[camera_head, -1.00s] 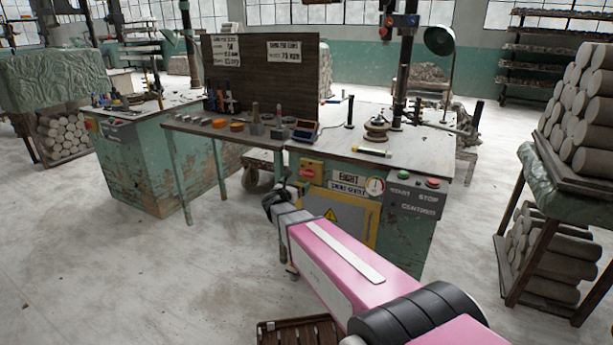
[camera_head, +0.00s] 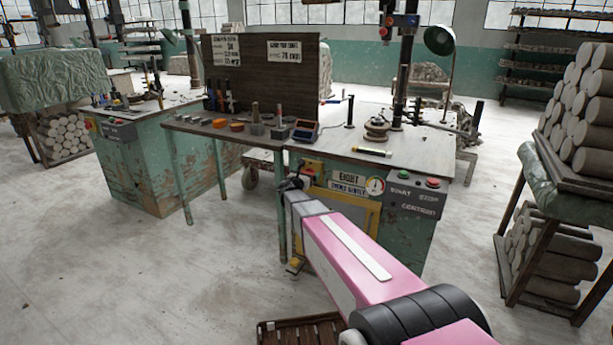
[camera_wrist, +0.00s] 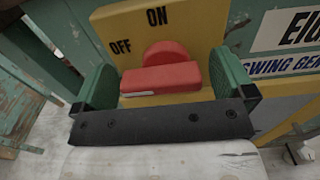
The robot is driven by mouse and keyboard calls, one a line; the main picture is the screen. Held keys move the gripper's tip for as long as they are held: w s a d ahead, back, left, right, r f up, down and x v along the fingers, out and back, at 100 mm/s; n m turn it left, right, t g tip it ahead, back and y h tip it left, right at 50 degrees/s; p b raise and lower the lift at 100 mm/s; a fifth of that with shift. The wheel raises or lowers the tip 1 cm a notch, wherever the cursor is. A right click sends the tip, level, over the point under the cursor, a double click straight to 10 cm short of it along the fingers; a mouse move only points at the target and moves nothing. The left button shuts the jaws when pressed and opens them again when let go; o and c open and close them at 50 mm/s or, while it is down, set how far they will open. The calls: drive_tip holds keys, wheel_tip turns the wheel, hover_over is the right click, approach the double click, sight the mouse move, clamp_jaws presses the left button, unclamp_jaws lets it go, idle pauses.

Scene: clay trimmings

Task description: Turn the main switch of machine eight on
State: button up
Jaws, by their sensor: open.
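Machine eight (camera_head: 400,235) is the green cabinet marked "EIGHT". Its main switch is a red handle (camera_wrist: 160,78) on a yellow plate (camera_wrist: 195,25), with "ON" at the top and "OFF" at upper left. The handle's bar lies nearly level, a pale mark at its left end on the "OFF" side. My gripper (camera_wrist: 165,84) is open, its green-padded fingers left and right of the handle; I cannot tell whether they touch it. In the head view my gripper (camera_head: 293,184) is at the cabinet's front, and the red switch (camera_head: 307,172) shows just beyond it.
The start-stop control box (camera_head: 418,197) and a gauge (camera_head: 375,185) are right of the switch. A side table (camera_head: 225,130) with small tools stands left. A wooden crate (camera_head: 300,332) is on the floor below my arm. A log rack (camera_head: 560,200) stands right.

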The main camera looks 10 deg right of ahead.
drive_tip(key=shift+c, duration=0.3)
drive_tip(key=c, duration=0.8)
drive_tip(key=shift+m, duration=0.4)
drive_tip(key=m, duration=0.3)
drive_tip(key=shift+r+m, duration=0.1)
drive_tip(key=shift+m, duration=0.3)
drive_tip(key=m, duration=0.4)
drive_tip(key=shift+s+d+m, duration=0.15)
drive_tip(key=shift+m, duration=0.15)
drive_tip(key=m, duration=0.4)
drive_tip(key=shift+r, duration=0.1)
drive_tip(key=m, duration=0.4)
drive_tip(key=shift+s+d+m, duration=0.15)
drive_tip(key=shift+m, duration=0.15)
